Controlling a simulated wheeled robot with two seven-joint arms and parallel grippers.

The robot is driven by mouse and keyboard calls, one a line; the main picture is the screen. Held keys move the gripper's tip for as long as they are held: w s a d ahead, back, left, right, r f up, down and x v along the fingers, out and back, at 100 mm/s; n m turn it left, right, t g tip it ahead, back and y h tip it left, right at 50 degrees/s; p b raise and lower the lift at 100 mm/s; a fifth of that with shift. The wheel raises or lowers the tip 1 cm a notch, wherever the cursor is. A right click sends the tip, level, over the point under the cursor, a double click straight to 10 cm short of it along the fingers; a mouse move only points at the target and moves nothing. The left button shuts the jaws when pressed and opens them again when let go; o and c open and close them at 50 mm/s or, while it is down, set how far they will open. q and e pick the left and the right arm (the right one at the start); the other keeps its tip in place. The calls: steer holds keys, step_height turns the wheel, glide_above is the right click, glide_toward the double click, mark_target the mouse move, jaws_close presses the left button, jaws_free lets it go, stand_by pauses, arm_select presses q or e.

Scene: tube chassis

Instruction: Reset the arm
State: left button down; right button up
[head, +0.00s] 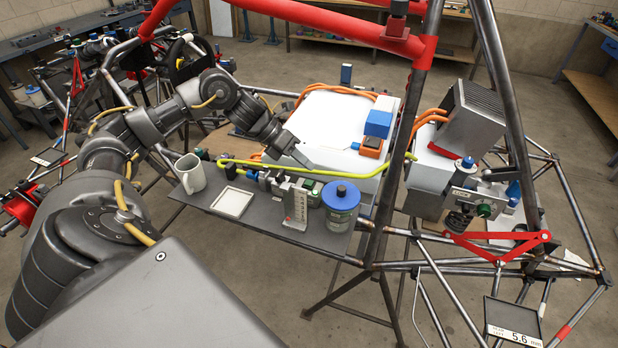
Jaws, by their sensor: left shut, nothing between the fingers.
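My left arm reaches in from the left. Its gripper (304,161) is shut and empty, pointing down and right at the near edge of the white box top. The fingertips are just above the yellow-green tube (330,174); I cannot tell whether they touch it. My right gripper does not show.
The dark shelf (270,226) below the gripper holds a white mug (190,174), a white square tray (232,203), small fittings and a blue-lidded jar (341,205). Chassis tubes (413,110) stand to the right, with a finned grey block (468,117). A red bar (320,22) crosses above.

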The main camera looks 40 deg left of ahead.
arm_select(q)
steer(key=shift+r+p, duration=0.35)
steer(key=shift+r, duration=0.6)
